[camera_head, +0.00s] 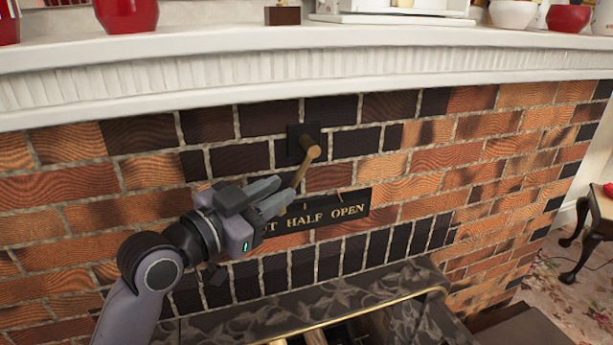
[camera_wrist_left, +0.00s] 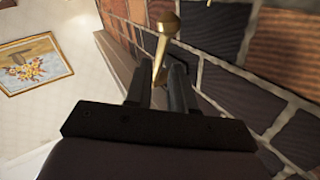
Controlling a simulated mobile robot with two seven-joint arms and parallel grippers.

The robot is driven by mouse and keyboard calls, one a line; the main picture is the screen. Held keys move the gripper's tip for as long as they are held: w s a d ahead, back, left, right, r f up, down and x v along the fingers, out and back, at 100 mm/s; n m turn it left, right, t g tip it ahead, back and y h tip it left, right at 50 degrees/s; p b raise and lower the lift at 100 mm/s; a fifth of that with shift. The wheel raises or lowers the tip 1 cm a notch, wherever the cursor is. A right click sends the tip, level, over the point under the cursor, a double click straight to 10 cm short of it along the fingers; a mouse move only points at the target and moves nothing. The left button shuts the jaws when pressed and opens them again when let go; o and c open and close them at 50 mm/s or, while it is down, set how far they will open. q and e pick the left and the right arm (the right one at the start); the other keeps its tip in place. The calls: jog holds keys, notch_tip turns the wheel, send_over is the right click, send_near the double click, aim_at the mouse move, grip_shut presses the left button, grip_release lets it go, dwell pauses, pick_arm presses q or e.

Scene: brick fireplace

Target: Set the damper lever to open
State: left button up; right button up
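The brass damper lever (camera_head: 304,165) is pivoted on a dark square plate (camera_head: 293,146) on the brick wall. It slants down and a little left, toward the left part of the black label plate (camera_head: 334,212). The label shows "HALF" and "OPEN"; the word at its left is partly hidden by my gripper, only its last letter showing. My left gripper (camera_head: 280,195) is at the lever's lower end. In the left wrist view the lever (camera_wrist_left: 161,50) runs down between its two fingers (camera_wrist_left: 159,82), which look apart, with a small gap; contact is unclear. My right gripper is not in view.
The white mantel shelf (camera_head: 400,68) juts out above the lever. Red pots (camera_head: 127,14) and other items stand on it. The dark fireplace surround (camera_head: 240,322) with a brass edge is below.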

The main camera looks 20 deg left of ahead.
pick_arm(q)
jog(key=x, duration=0.6)
jog(key=shift+w+d, duration=0.2)
jog(key=shift+w, duration=0.1)
grip_shut()
